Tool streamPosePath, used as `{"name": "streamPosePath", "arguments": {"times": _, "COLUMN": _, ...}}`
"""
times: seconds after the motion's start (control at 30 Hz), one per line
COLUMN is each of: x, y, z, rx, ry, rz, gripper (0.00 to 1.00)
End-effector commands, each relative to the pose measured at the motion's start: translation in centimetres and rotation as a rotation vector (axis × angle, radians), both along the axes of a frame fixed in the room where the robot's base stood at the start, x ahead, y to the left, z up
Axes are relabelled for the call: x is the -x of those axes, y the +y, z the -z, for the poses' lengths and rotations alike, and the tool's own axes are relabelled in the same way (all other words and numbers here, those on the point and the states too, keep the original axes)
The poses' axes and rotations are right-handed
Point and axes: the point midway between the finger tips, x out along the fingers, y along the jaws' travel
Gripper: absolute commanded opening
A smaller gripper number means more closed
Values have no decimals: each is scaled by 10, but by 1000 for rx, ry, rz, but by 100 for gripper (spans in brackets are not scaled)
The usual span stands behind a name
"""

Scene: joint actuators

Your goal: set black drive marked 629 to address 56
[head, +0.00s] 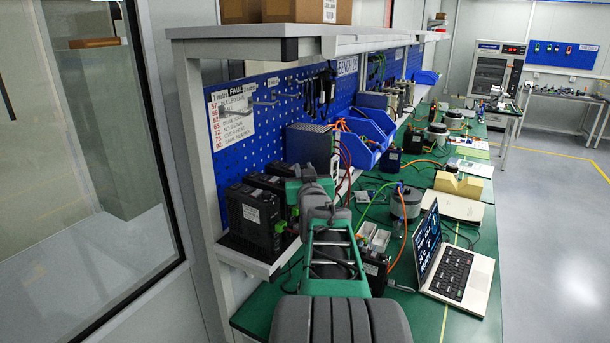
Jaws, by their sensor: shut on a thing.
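Several black drives stand in a row on the low shelf at the left; the nearest black drive (248,218) has a white label too small to read. Another black drive (376,272) with a white label stands on the green bench beside my arm, partly hidden by it. I cannot make out the number 629 or an address on any drive. My arm reaches up from the bottom middle and its far end lies at the right of the shelf drives. The jaws and anything in them are hidden behind my arm links.
An open laptop (459,272) sits at the bench's right edge. A grey motor (406,203), orange and green cables and a yellow block (458,186) lie farther back. Blue bins (366,140) stand by the blue pegboard (278,110), with a printed sheet (231,116) at left. The right floor is clear.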

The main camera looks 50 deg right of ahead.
Motion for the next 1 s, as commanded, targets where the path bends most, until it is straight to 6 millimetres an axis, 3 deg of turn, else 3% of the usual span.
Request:
{"name": "streamPosePath", "arguments": {"times": 0.47, "x": 0, "y": 0, "z": 0, "rx": 0, "ry": 1, "rz": 26, "gripper": 0}}
{"name": "streamPosePath", "arguments": {"times": 0.5, "x": 0, "y": 0, "z": 0, "rx": 0, "ry": 1, "rz": 25, "gripper": 19}}
{"name": "streamPosePath", "arguments": {"times": 0.7, "x": 0, "y": 0, "z": 0, "rx": 0, "ry": 1, "rz": 25, "gripper": 35}}
{"name": "streamPosePath", "arguments": {"times": 0.77, "x": 0, "y": 0, "z": 0, "rx": 0, "ry": 1, "rz": 25, "gripper": 40}}
{"name": "streamPosePath", "arguments": {"times": 1.0, "x": 0, "y": 0, "z": 0, "rx": 0, "ry": 1, "rz": 24, "gripper": 40}}
